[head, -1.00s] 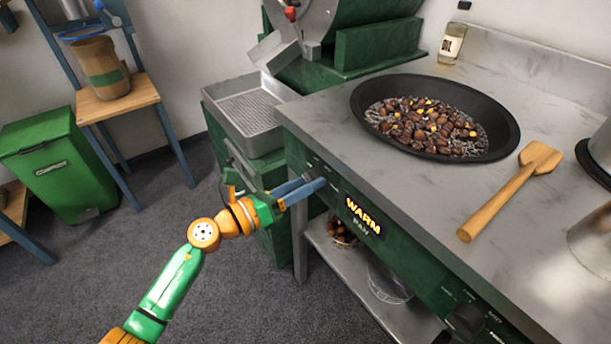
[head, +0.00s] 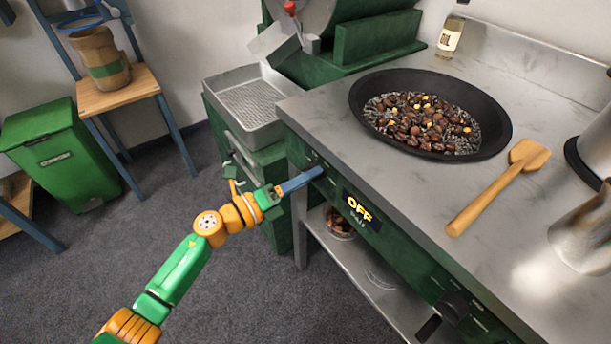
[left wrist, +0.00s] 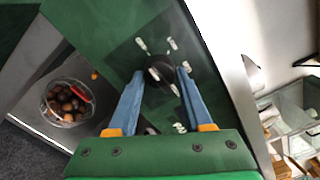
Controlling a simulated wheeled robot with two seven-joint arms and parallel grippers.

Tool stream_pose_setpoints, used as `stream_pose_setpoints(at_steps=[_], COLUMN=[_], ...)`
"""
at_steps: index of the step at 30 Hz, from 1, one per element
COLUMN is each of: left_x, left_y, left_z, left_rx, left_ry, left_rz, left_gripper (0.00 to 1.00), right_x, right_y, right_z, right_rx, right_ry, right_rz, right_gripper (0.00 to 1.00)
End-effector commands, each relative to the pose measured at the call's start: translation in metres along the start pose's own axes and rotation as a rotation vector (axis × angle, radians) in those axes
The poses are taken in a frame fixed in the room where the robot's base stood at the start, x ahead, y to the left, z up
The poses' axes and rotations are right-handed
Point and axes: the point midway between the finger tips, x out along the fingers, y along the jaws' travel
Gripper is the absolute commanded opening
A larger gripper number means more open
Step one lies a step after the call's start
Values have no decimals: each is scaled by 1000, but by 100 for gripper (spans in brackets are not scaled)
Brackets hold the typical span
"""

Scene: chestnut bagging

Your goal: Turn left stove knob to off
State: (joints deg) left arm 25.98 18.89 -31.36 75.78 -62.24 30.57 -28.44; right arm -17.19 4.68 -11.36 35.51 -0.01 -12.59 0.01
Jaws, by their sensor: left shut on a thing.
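The left stove knob (left wrist: 158,72) is a dark round knob on the stove's green front panel, seen in the left wrist view with pale marks around it. My left gripper (left wrist: 160,78) has its two blue fingers on either side of the knob, shut on it. In the head view the left gripper (head: 318,173) reaches the panel from the left and its fingers hide the knob. My right gripper does not show in either view.
A black pan (head: 362,98) of chestnuts sits on the steel counter, with a wooden spatula (head: 484,202) to its right. Another dark knob (head: 455,305) is farther right on the panel. A metal tray (head: 247,110) lies left of the stove. A bowl of chestnuts (left wrist: 67,103) stands on the shelf below.

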Motion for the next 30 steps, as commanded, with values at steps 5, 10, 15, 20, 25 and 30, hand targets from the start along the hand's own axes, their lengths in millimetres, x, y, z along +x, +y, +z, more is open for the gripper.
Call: stream_pose_setpoints(at_steps=[5,10,15,20,25,30], left_x=[0,0,0,0,-4,-38], left_y=[0,0,0,0,0,2], left_z=[0,0,0,0,0,0], left_rx=[-8,-8,-7,-6,-5,-5], left_ry=[0,0,0,0,-1,1], left_rz=[0,0,0,0,1,4], left_gripper=[0,0,77,80,80,80], right_x=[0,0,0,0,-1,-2], right_y=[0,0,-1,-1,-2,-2], right_z=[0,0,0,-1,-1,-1], right_rx=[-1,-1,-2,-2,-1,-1], right_ry=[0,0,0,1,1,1], right_rz=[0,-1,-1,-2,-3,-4], right_gripper=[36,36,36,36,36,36])
